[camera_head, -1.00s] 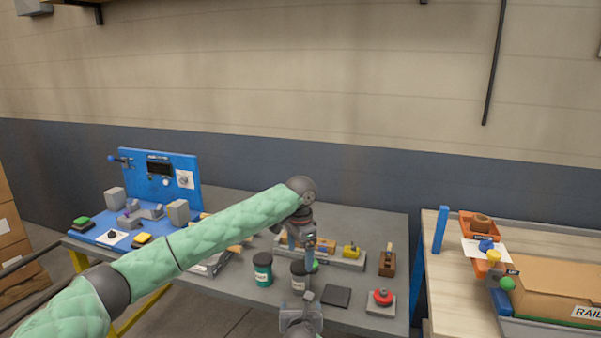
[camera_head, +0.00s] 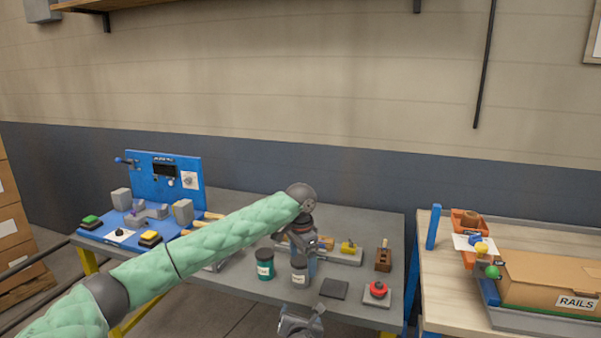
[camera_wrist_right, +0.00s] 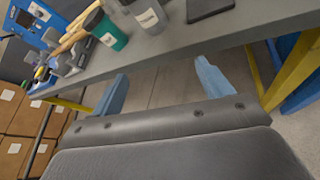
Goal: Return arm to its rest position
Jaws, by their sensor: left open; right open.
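My left arm reaches in from the left over the grey table (camera_head: 232,287). Its gripper (camera_head: 306,264) points down behind the dark grey labelled jar (camera_head: 300,275); a blue finger shows beside the jar, and the jar partly hides the gripper. It is open; I cannot tell whether it touches the jar. My right gripper (camera_head: 302,320) is low at the front edge of the table in the head view. In the right wrist view its blue fingers (camera_wrist_right: 162,84) are apart with only floor between them, below the table edge.
A green labelled jar (camera_head: 265,266), a black pad (camera_head: 334,289) and a red button (camera_head: 378,289) stand near the table's front edge. A blue panel station (camera_head: 190,180) is at the left. A wooden bench (camera_head: 437,290) with a RAILS box (camera_head: 545,280) stands at the right.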

